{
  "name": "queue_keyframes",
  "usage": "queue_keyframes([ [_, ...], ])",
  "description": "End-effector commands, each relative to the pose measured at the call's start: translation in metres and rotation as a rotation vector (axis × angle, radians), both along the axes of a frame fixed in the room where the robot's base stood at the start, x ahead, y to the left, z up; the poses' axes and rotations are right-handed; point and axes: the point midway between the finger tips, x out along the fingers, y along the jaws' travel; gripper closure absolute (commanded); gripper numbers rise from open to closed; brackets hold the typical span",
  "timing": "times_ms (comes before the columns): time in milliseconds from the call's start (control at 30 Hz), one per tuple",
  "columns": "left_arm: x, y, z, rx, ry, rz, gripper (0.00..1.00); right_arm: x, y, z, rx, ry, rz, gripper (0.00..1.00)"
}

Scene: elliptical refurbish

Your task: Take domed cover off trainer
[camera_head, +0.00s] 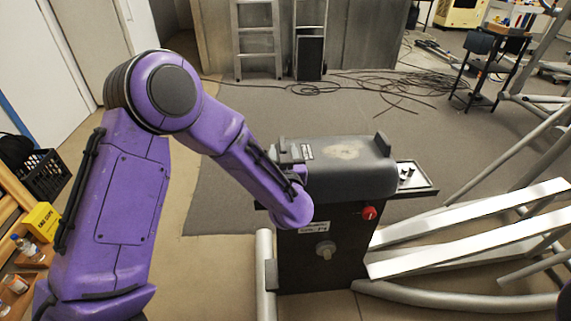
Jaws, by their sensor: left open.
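The domed cover (352,178) is a dark grey rounded housing with a worn pale patch on top. It sits on top of the trainer's dark box-shaped body (345,262), which has a red knob on its front. My left gripper (291,153) is at the cover's left end, open, with its dark fingers close against the cover. I cannot tell whether they touch it. My purple wrist hides the cover's lower left corner. My right gripper is out of view.
A small tray (430,187) with dark parts adjoins the cover's right side. The trainer's silver rails (480,228) fill the right. Cables (375,82) lie on the floor behind. A black crate (42,172) and wooden shelf stand at left. The grey mat behind the trainer is mostly clear.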

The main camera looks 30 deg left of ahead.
Motion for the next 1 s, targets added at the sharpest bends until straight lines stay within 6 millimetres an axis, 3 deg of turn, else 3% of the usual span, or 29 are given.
queue_keyframes([
  [333,0.0072,0.0039,-0.0004,0.000,0.001,-0.002,0.53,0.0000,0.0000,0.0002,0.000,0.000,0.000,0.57],
  [500,0.0072,0.0037,-0.0005,0.000,0.001,-0.002,1.00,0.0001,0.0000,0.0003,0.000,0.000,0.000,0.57],
  [600,0.0072,0.0035,-0.0005,0.000,0.001,-0.003,1.00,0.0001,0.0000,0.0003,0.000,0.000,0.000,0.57],
  [633,0.0071,0.0035,-0.0006,0.000,0.001,-0.003,0.88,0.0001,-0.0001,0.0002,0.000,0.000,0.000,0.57],
  [667,0.0071,0.0035,-0.0006,0.000,0.001,-0.003,0.98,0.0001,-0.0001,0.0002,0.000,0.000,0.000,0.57],
  [700,0.0071,0.0035,-0.0006,0.000,0.001,-0.003,1.00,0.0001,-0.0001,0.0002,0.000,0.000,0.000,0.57],
  [1000,0.0070,0.0033,0.0008,0.001,0.002,-0.003,1.00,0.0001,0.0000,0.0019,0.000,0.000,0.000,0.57],
])
